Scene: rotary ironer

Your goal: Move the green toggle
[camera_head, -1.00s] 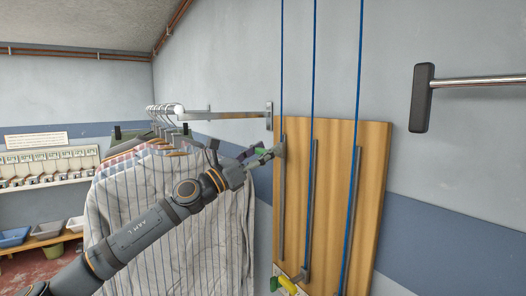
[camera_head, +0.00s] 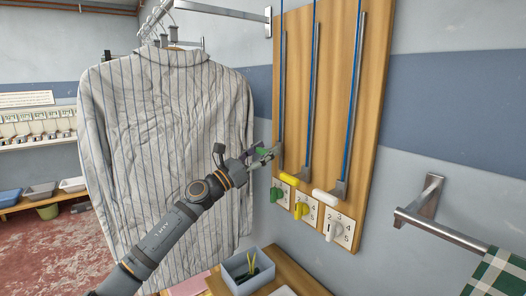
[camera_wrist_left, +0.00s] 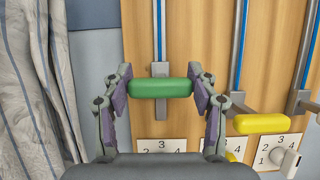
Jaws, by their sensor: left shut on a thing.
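The green toggle (camera_wrist_left: 160,88) is a rounded bar lying level across the lower part of the leftmost metal rail (camera_wrist_left: 160,70) in the left wrist view. My left gripper (camera_wrist_left: 161,90) is shut on it, one finger at each end. In the head view, the gripper (camera_head: 264,152) partly hides the toggle beside the wooden board (camera_head: 333,60). The yellow toggle (camera_head: 290,180) and the white toggle (camera_head: 325,196) sit near the bottoms of the other two rails. My right gripper is not in view.
Below the rails are number plates with a green knob (camera_head: 276,195), a yellow knob (camera_head: 301,210) and a white knob (camera_head: 336,231). A striped shirt (camera_head: 160,140) hangs close on the left. A grey bin (camera_head: 246,268) stands below, and a towel bar (camera_head: 440,226) is on the right.

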